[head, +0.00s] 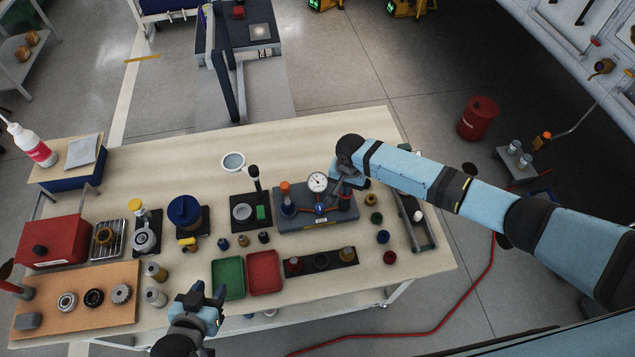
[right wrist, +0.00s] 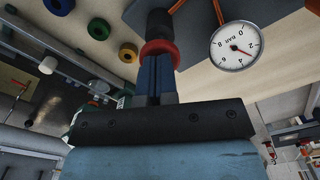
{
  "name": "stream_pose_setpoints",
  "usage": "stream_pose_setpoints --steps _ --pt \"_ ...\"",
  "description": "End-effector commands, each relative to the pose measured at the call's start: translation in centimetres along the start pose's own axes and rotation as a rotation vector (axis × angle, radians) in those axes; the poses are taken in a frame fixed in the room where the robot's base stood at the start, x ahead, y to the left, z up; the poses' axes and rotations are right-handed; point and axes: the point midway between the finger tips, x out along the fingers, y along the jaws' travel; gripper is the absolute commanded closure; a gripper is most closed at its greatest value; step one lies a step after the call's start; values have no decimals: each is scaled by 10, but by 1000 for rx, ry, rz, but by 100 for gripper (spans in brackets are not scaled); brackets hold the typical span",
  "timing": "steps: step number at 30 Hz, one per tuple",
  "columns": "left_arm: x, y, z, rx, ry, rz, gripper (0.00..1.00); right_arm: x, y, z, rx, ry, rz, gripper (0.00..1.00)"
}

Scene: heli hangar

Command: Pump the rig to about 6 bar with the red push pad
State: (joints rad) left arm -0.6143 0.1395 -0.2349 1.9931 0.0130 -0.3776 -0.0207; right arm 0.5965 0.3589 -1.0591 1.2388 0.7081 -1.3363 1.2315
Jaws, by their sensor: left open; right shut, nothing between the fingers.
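The rig is a grey-blue base (head: 300,218) on the workbench. It carries a round white gauge (head: 317,182), an orange-topped blue cylinder (head: 286,195) and orange pipework. My right gripper (head: 343,188) is over the rig's right end and hides the pad in the head view. In the right wrist view its shut, empty fingers (right wrist: 157,85) point at the red push pad (right wrist: 158,48), at or very near it; contact is unclear. The gauge (right wrist: 234,45) also shows there, its red needle pointing lower right; I cannot read it exactly. My left gripper (head: 207,300) is open and empty near the bench's front edge.
A green tray (head: 228,278) and a red tray (head: 263,272) lie right of my left gripper. A dark strip (head: 322,262) with small parts lies in front of the rig. Several coloured rings, including a blue one (head: 383,237), lie to its right.

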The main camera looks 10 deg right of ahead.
Motion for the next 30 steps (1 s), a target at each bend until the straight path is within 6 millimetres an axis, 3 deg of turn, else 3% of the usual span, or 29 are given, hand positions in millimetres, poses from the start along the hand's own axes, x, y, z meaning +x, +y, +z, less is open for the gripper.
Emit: stream_pose_setpoints --steps 23,30 --pt "6 0 9 0 0 0 57 27 2 1 1 -2 4 100" --pt "2 0 4 0 0 0 57 20 2 1 0 -2 4 100"
